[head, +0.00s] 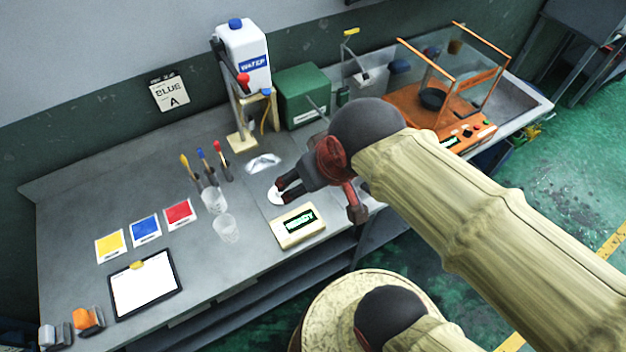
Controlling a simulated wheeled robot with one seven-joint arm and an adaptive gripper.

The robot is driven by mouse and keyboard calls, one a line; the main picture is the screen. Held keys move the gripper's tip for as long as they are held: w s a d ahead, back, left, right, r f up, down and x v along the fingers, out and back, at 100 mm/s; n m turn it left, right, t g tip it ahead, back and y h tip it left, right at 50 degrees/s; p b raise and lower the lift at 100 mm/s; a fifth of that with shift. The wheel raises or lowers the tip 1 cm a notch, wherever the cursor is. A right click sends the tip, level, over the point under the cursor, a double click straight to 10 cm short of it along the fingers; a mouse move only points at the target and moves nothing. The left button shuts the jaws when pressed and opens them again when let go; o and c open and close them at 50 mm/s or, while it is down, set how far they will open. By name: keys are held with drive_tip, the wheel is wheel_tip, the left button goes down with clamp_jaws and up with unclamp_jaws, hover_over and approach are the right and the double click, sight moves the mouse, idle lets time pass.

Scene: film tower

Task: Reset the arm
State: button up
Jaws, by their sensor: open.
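My arm reaches in from the right in the head view. My gripper (283,190) is dark, with its fingers apart and nothing seen between them. It is over the workbench (80,205), above or beside a small white disc (274,196) that it partly hides. I cannot tell whether the fingers touch the disc or the bench. A pale box with a lit display (299,227) lies just in front of the gripper.
Clear cups (226,229) stand left of the gripper. A water jug (243,54) on a stand, a green box (303,95) and an orange glass-sided machine (456,105) line the back. Colour cards (145,229) and a clipboard (146,284) lie left.

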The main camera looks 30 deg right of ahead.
drive_tip(key=shift+s+r, duration=0.2)
drive_tip(key=shift+s, duration=0.4)
drive_tip(key=shift+f, duration=0.1)
drive_tip(key=shift+f+b, duration=0.75)
drive_tip(key=shift+b, duration=0.1)
drive_tip(key=shift+c, duration=0.6)
